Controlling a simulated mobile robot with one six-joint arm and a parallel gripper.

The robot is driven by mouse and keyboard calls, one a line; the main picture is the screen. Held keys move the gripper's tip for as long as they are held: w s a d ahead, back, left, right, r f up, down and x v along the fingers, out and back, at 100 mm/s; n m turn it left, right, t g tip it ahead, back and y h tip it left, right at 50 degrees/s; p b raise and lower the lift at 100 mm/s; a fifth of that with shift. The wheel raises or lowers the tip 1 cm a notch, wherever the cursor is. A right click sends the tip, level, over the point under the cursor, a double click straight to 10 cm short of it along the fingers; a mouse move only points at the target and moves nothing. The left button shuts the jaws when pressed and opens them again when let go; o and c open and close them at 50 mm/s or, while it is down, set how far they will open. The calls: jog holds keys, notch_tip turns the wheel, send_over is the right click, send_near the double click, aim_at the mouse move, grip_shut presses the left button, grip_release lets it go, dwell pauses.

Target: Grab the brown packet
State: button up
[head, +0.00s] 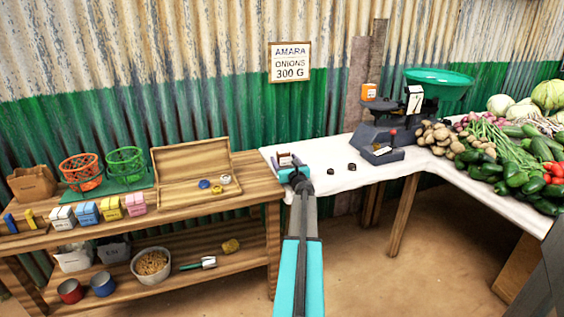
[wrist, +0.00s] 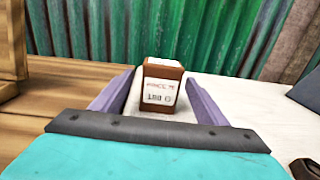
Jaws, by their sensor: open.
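The brown packet (wrist: 162,84) stands upright on the white cloth, with a white label on its front. In the wrist view it shows between the two purple fingers of my gripper (wrist: 160,88), which are open with a gap on each side of it. In the head view my gripper (head: 288,161) is at the left end of the white-covered table, and the packet (head: 293,163) is mostly hidden by it. I cannot tell how far the fingertips reach past the packet.
Small dark weights (head: 352,167) lie on the white cloth (head: 332,180) to the right. A scale with a green pan (head: 439,77) stands beyond them. A wooden tray (head: 192,172) is on the bench at the left. The corrugated wall (head: 210,115) is close behind.

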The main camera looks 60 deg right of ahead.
aim_at(285, 152)
jog(key=shift+c, duration=0.2)
jog(key=c, duration=1.2)
jog(key=shift+r, duration=0.95)
jog(key=shift+s+a+r+p, duration=0.1)
jog(key=shift+s+r+p, duration=0.1)
jog(key=shift+r+p, duration=0.55)
jog(key=v, duration=0.5)
jog(key=s+d+r+v, duration=0.1)
jog(key=v, duration=0.9)
jog(key=shift+s+d+r, duration=0.3)
jog(key=shift+s, duration=0.1)
